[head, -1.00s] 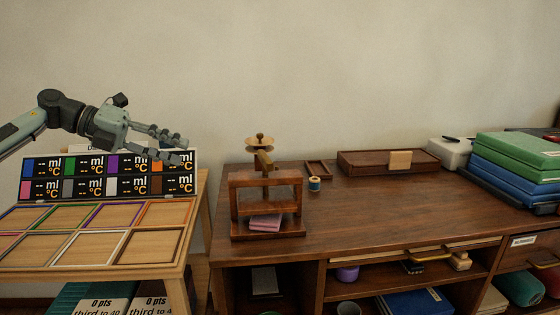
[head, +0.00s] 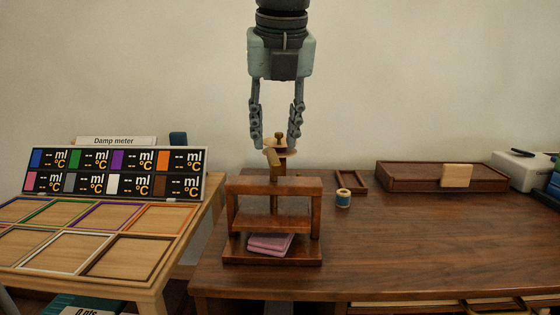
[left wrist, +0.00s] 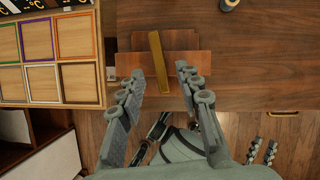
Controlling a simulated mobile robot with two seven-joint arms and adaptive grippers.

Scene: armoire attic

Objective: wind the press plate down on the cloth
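The wooden press (head: 315,205) stands near the desk's left end. Its press plate (head: 272,222) hangs inside the frame, above the folded pink cloth (head: 270,243) on the base. A brass handle bar (head: 273,162) tops the screw, with a round disc and knob (head: 281,139) behind it. My left gripper (head: 275,148) points down over the press, open, its fingertips on either side of the knob; contact is unclear. In the left wrist view the bar (left wrist: 158,62) lies between the open fingers (left wrist: 160,72). My right gripper (left wrist: 262,150) shows small there, its fingers apart.
A thread spool (head: 343,199), a small wooden tray (head: 352,181) and a long wooden box (head: 430,178) are right of the press. A table with coloured frames (head: 100,240) and a damp meter board (head: 115,172) stands left. The desk front is clear.

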